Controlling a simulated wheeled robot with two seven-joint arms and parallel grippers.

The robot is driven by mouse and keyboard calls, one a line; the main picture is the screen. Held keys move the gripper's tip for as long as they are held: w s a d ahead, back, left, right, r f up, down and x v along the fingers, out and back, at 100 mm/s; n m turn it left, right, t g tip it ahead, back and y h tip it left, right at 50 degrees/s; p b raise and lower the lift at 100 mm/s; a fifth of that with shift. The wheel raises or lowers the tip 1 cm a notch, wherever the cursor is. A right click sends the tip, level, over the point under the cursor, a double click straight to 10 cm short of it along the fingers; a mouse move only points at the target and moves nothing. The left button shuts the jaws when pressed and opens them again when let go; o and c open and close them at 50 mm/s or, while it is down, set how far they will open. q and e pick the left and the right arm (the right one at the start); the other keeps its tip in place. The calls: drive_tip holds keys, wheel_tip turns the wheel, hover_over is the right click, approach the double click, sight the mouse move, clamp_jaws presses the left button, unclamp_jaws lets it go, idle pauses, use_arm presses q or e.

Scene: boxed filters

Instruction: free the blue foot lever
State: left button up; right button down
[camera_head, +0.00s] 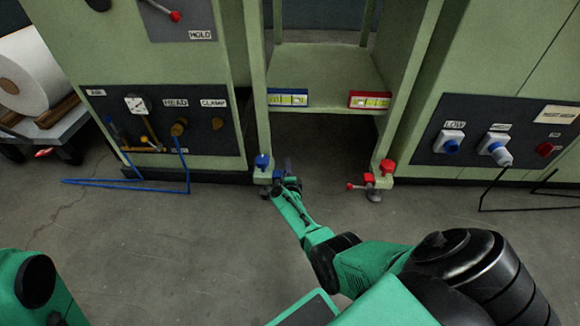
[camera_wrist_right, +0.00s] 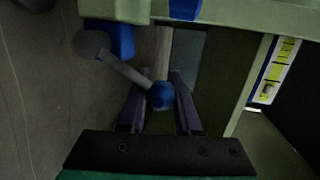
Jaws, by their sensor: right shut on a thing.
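The blue foot lever is a grey rod with a blue ball (camera_wrist_right: 160,95) at its end. In the right wrist view the rod runs from a round grey end beside a blue block (camera_wrist_right: 122,40) down to the ball. My right gripper (camera_wrist_right: 161,80) has its fingers on either side of the ball and is shut on it. In the head view my right gripper (camera_head: 289,184) is low at the blue-marked foot of the green frame and hides most of the lever. A blue knob (camera_head: 262,162) stands above that foot. My left gripper is out of view.
At the other foot are a red lever (camera_head: 353,187) and a red knob (camera_head: 386,167). A bent blue rod (camera_head: 130,184) juts over the floor at left. The front floor is clear.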

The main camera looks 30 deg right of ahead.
drive_tip(key=shift+w+a+r+n, duration=0.1)
drive_tip(key=shift+w+a+n, duration=0.15)
drive_tip(key=shift+a+n, duration=0.2)
drive_tip(key=c, duration=0.6)
unclamp_jaws()
drive_tip(key=shift+a, duration=0.1)
